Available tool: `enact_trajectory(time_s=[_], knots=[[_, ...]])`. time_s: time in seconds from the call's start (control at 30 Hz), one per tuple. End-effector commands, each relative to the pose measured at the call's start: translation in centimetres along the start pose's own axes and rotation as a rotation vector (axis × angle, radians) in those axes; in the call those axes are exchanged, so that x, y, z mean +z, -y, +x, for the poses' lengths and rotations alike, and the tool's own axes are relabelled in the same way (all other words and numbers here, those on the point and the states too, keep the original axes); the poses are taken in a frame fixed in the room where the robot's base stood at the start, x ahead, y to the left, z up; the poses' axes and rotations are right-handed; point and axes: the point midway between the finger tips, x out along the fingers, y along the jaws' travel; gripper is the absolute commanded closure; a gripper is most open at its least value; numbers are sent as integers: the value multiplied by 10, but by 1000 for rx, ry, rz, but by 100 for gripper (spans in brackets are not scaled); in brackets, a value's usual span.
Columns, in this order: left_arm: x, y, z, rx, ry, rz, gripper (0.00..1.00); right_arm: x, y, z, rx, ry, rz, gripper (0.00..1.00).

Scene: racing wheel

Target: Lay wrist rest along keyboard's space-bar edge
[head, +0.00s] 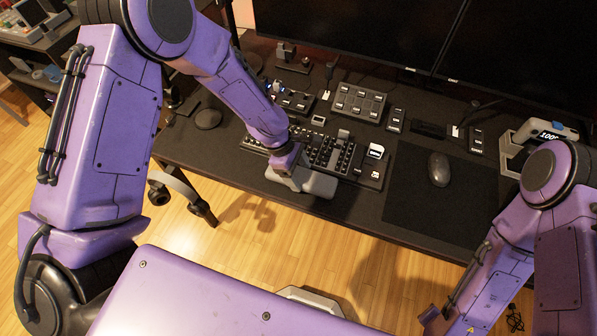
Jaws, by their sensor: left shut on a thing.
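The wrist rest (318,184) is a pale grey bar at the front edge of the dark desk, just in front of the keyboard. The keyboard (325,152) is dark with grey and white keys; my left arm hides part of its left side. My left gripper (291,172) points down and is shut on the wrist rest near its left part. Whether the wrist rest touches the desk or the keyboard, I cannot tell. My right arm hangs at the lower right, off the desk; its gripper's fingers do not show.
A dark mouse (439,169) lies on a black mat (415,205) right of the keyboard. Several button boxes, including a grey one (358,103), stand behind the keyboard. Two dark monitors (360,30) fill the back. A grey-white device with a display (540,135) stands at the right.

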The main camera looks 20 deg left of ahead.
Motion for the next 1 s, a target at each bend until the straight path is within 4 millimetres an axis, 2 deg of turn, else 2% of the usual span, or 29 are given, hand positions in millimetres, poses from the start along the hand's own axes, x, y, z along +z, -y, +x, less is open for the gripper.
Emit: enact_trajectory(time_s=[0.97, 1.0], knots=[[-5, -1, 12, 1, 0, 1, 71, 3, 1, 7, 0, 0, 0, 100], [-5, -1, 12, 2, 0, 1, 25, 3, 1, 7, 0, 0, 0, 100]])
